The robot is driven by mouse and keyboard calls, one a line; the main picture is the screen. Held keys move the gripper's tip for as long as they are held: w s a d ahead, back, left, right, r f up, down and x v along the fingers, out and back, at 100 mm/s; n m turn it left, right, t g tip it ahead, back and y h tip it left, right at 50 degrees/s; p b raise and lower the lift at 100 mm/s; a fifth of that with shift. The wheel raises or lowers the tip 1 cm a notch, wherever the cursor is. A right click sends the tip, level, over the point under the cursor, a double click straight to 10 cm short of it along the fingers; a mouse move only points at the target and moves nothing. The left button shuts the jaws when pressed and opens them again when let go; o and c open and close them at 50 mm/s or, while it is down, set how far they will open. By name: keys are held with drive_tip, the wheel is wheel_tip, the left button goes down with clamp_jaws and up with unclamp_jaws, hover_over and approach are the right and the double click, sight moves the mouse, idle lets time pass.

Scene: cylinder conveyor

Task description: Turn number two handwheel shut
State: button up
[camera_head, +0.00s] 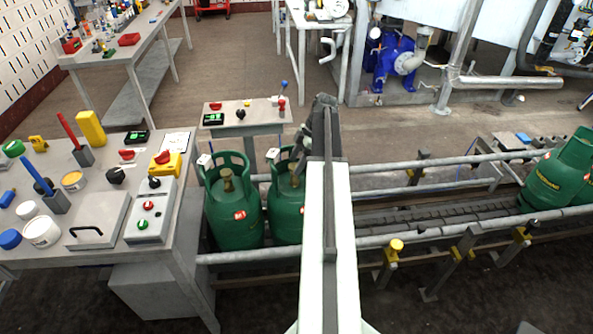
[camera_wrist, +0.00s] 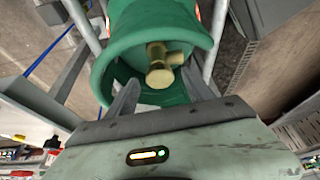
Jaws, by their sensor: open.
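Two green gas cylinders stand side by side at the left end of the conveyor. The left cylinder (camera_head: 233,226) has a brass valve (camera_head: 228,181) inside its collar. The right cylinder (camera_head: 286,225) is partly hidden by my arm. In the wrist view, a green cylinder collar (camera_wrist: 155,28) fills the upper middle, with a brass valve (camera_wrist: 160,72) inside it. The valve's round end faces my gripper. My gripper (camera_wrist: 163,90) is open, with its fingers to either side of the valve and apart from it. No number is readable on the cylinders.
The conveyor (camera_head: 440,212) has metal rails along both sides. More green cylinders (camera_head: 552,185) stand at its right end. A grey bench (camera_head: 105,225) with a control box and pots stands at left. A small table (camera_head: 245,118) stands behind the cylinders.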

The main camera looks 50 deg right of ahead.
drive_tip(key=shift+f, duration=0.15)
clamp_jaws()
drive_tip(key=shift+a, duration=0.1)
drive_tip(key=shift+m, duration=0.3)
drive_tip(key=m, duration=0.1)
drive_tip(key=m+t+h, duration=0.1)
drive_tip(key=shift+s+a+m, duration=0.1)
drive_tip(key=shift+a+m, duration=0.1)
drive_tip(key=shift+m, duration=0.2)
drive_tip(key=m, duration=0.2)
drive_tip(key=m+h, duration=0.1)
drive_tip(key=m, duration=0.1)
drive_tip(key=shift+a+m+t+h, duration=0.2)
drive_tip(key=shift+m+t+h, duration=0.1)
drive_tip(key=shift+t, duration=0.1)
drive_tip(key=m+h, duration=0.1)
drive_tip(key=m, duration=0.3)
drive_tip(key=shift+a+h, duration=0.15)
drive_tip(key=shift+h, duration=0.25)
drive_tip(key=shift+m+h, duration=0.7)
drive_tip(key=shift+m, duration=1.4)
